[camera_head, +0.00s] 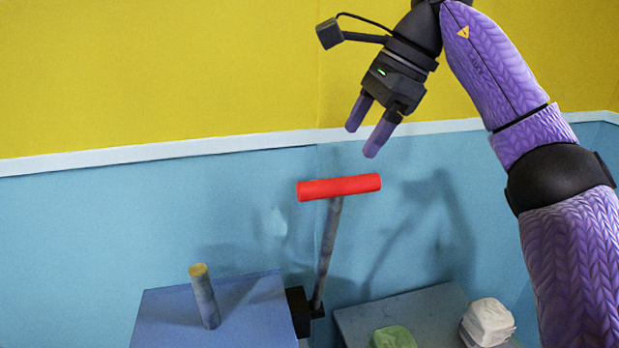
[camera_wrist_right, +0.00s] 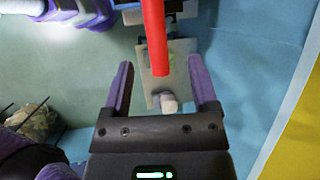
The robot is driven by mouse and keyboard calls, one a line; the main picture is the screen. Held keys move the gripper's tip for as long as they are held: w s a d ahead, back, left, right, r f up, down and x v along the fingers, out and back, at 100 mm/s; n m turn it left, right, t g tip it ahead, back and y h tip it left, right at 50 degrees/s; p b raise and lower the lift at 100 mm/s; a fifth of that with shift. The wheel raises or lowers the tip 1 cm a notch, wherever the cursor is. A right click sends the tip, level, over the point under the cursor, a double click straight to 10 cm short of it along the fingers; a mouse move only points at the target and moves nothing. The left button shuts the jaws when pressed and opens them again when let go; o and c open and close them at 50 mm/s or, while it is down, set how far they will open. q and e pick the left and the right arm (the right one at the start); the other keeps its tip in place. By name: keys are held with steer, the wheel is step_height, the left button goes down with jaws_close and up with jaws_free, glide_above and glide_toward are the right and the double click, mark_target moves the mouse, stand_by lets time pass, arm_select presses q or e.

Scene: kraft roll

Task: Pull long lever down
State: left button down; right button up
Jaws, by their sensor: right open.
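The long lever is a grey rod (camera_head: 327,250) that stands nearly upright, tilted slightly right, from a dark base bracket. A red crossbar handle (camera_head: 340,187) tops it. My right gripper (camera_head: 362,133) is open and empty, above the right part of the handle and apart from it. In the right wrist view the red handle (camera_wrist_right: 155,35) runs down from the top edge, ahead of and between the open fingers of the right gripper (camera_wrist_right: 163,82). The left gripper is in neither view.
A blue block (camera_head: 165,315) with an upright cylinder (camera_head: 205,297) stands left of the lever. A grey-blue block (camera_head: 430,308) at right bears a green lump (camera_head: 394,337) and a whitish lump (camera_head: 488,321). A blue and yellow wall stands behind.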

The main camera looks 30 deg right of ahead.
mark_target(344, 179)
step_height(344, 179, down, 4)
steer(key=shift+s+d+f, duration=0.1)
steer(key=shift+s+d, duration=0.05)
steer(key=shift+w+a+f, duration=0.35)
steer(key=shift+a+f, duration=0.15)
steer(key=shift+f, duration=0.15)
steer(key=shift+w+a+f, duration=0.3)
steer(key=shift+a+f, duration=0.2)
steer(key=shift+f, duration=0.1)
steer(key=shift+w+a+f, duration=0.15)
steer(key=shift+a+f, duration=0.05)
steer(key=shift+f, duration=0.1)
steer(key=shift+d+f, duration=0.1)
steer(key=shift+d, duration=0.1)
steer(key=shift+a, duration=0.15)
steer(key=c, duration=0.5)
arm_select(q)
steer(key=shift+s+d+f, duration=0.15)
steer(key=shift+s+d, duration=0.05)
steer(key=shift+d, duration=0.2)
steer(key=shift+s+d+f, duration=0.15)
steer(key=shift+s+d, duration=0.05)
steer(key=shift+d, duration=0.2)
arm_select(e)
jaws_close()
